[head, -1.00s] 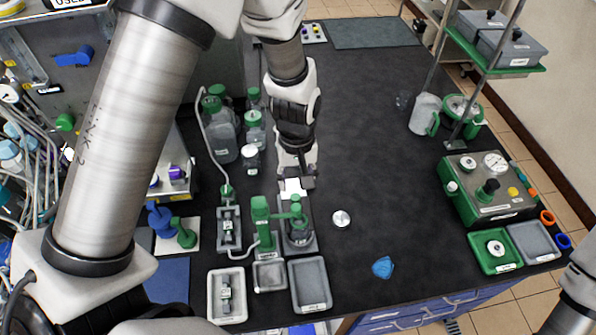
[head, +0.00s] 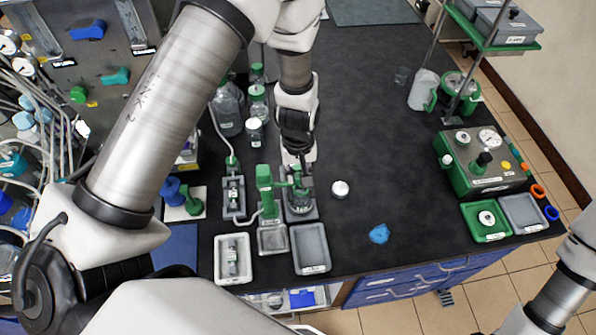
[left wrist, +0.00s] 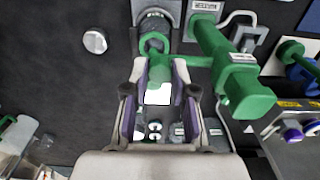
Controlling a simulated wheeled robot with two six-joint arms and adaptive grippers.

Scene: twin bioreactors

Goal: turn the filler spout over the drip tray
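The green filler (head: 265,190) stands upright at the bench's front; its post also shows in the left wrist view (left wrist: 228,65). Its spout (left wrist: 193,61) reaches from the post towards a jar (head: 299,203) in a grey holder, to the post's right in the head view. A small grey tray (head: 272,240), seemingly the drip tray, lies empty in front of the post. My left gripper (left wrist: 160,72) points down at the spout's end, its fingers apart with green spout parts at and between the tips. Contact is unclear. My right gripper is out of view.
A larger grey tray (head: 311,262) and a whitish tray (head: 232,275) flank the small tray. A round silver cap (head: 340,190) and a blue crumpled piece (head: 379,233) lie to the right. Bottles (head: 228,112) stand behind on the left. The bench's middle right is clear.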

